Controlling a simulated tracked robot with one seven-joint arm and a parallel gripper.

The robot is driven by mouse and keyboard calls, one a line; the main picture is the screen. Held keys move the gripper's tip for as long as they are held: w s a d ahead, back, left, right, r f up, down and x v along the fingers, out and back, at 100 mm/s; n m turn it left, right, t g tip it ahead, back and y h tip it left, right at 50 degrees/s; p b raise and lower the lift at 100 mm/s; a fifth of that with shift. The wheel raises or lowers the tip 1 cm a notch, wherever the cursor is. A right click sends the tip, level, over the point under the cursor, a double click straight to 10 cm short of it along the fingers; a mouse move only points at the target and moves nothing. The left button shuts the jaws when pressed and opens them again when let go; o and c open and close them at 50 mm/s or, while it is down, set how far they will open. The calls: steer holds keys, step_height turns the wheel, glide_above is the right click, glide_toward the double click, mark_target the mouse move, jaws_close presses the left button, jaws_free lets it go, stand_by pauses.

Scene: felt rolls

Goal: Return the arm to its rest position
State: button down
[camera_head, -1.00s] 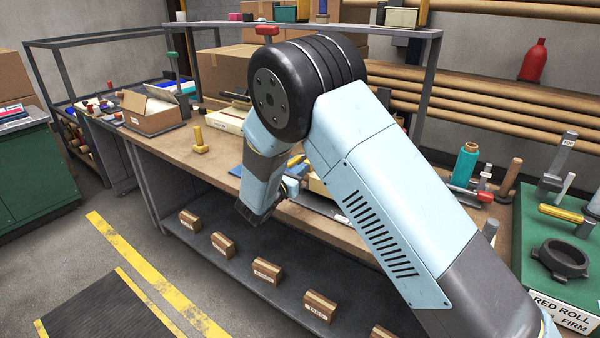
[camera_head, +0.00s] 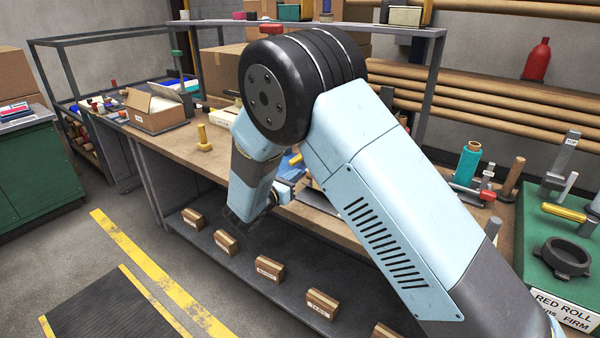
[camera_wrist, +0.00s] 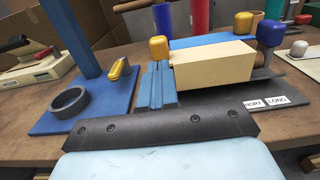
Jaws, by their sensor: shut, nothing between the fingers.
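My arm fills the middle of the head view, its dark elbow joint high and its forearm hanging down over the front edge of the bench (camera_head: 175,155). A yellow-knobbed piece appears just past the fingertips in the wrist view. A pale block (camera_wrist: 212,66) lies to their right. I cannot judge the gaps to either.
A blue base (camera_wrist: 85,105) with a dark ring (camera_wrist: 70,103) is left of my gripper. A green base (camera_head: 545,225) stands right on the bench. Several small boxes lie on the lower shelf (camera_head: 210,238). An upper rack (camera_head: 300,25) rises behind my elbow.

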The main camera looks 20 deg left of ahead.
steer(key=v, duration=0.8)
steer(key=w+d+r+m+g+h, duration=0.1)
steer(key=d+r+m+g, duration=0.35)
steer(key=d, duration=0.65)
steer(key=d+r+m+g+h, duration=0.1)
steer(key=d+r+m+g, duration=0.35)
steer(key=d, duration=0.65)
steer(key=w+d+r+m+g+h, duration=0.1)
steer(key=d+r+m+g, duration=0.2)
steer(key=d+r+m, duration=0.55)
steer(key=s+d+r+m+g+y, duration=0.1)
steer(key=s+d+m+y, duration=0.15)
steer(key=s+d, duration=0.4)
steer(key=s+d+r+m+g+y, duration=0.1)
steer(key=s+d+m+g+y, duration=0.2)
steer(key=d, duration=0.6)
steer(key=s+d+r+m+t+y, duration=0.1)
steer(key=s+d+m+t, duration=0.1)
steer(key=s+m, duration=0.2)
steer(key=s+d+r+m+t+y, duration=0.2)
steer(key=s+m, duration=0.3)
steer(key=s, duration=0.5)
